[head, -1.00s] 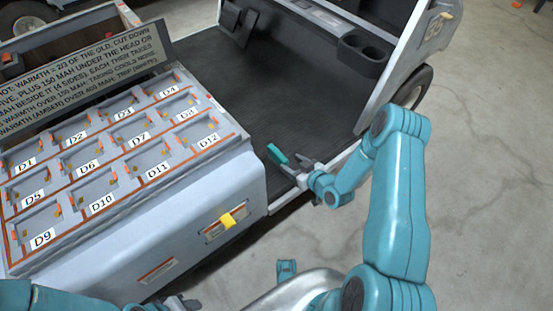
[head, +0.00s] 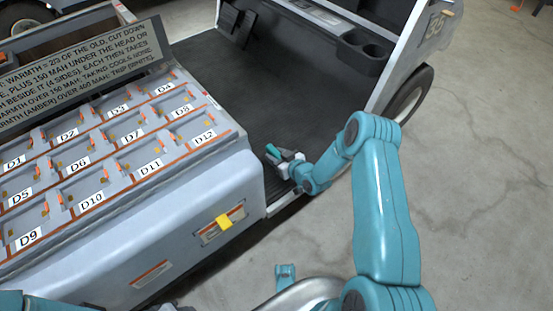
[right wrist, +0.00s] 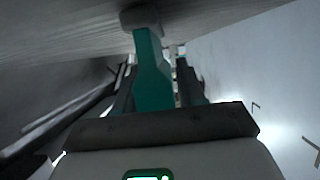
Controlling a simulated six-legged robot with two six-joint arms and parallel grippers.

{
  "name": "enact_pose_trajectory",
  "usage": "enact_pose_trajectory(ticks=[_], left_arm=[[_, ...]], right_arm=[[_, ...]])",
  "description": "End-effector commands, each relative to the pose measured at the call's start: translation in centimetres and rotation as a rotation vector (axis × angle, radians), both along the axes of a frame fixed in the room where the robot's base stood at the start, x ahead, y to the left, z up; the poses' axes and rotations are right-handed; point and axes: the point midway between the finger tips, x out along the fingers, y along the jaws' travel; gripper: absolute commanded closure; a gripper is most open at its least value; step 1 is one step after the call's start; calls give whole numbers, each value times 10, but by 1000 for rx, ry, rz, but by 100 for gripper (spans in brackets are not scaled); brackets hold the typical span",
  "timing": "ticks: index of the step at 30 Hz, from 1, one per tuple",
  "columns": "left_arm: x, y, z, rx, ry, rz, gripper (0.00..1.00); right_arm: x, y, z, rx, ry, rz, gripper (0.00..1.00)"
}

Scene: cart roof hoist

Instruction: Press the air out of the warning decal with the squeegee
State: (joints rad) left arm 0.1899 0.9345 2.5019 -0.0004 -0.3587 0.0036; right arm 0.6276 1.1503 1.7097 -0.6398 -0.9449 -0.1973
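A teal tool with a grey end, seemingly the squeegee (head: 271,150), is at the near edge of the cart's dark floor. My right gripper (head: 284,160) is at it. In the right wrist view, the teal tool (right wrist: 152,75) lies between the two dark fingers; a firm grip on it cannot be made out.
A second label (head: 151,273) is lower left on the same panel. The deck of labelled bays (head: 140,136) and a text board (head: 85,70) fill the left. A cup holder (head: 363,53) stands at the back. Open concrete floor (head: 470,190) lies to the right.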

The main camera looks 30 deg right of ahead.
Motion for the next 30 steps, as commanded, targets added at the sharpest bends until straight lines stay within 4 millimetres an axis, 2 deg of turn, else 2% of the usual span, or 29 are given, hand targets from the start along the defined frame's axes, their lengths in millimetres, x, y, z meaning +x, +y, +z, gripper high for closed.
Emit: enact_pose_trajectory(ticks=[1, 3, 11, 17, 22, 30], left_arm=[[0, 0, 0, 0, 0, 0, 57], [0, 0, 0, 0, 0, 0, 57], [0, 0, 0, 0, 1, -1, 57], [-1, -1, 6, -1, 3, -4, 57], [-4, -3, 19, -3, 7, -14, 57], [-7, -7, 45, -5, 13, -28, 57]], right_arm=[[0, 0, 0, 0, 0, 0, 78], [0, 0, 0, 0, 0, 0, 99], [0, 0, 1, 0, 0, 0, 99], [0, 0, 15, -1, -1, 0, 99], [0, 0, 52, -3, -3, 1, 99], [0, -1, 137, -4, -5, 1, 99]])
